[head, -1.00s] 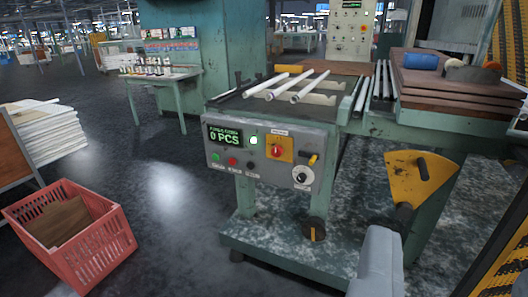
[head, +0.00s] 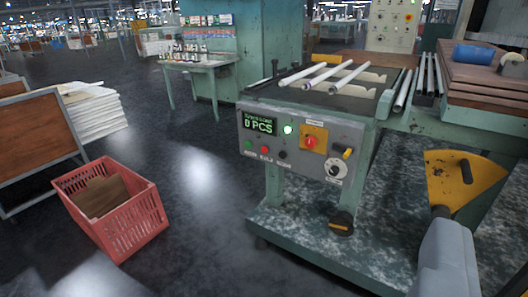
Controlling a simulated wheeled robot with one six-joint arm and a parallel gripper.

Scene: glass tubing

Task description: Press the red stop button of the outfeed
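The outfeed's grey control box (head: 345,152) hangs on the front of the green outfeed table. A small red button (head: 265,149) sits low on its left half, between a green button (head: 248,144) and a dark button (head: 282,154). A larger red knob (head: 310,142) sits on a yellow plate right of the display. The labels are too small to read. The display (head: 260,124) shows "0 PCS" in green, and a green lamp (head: 288,130) beside it glows.
Several glass tubes (head: 344,76) lie on the outfeed table. A red crate (head: 142,215) holding cardboard is left. Dark floor (head: 205,215) between crate and outfeed is clear.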

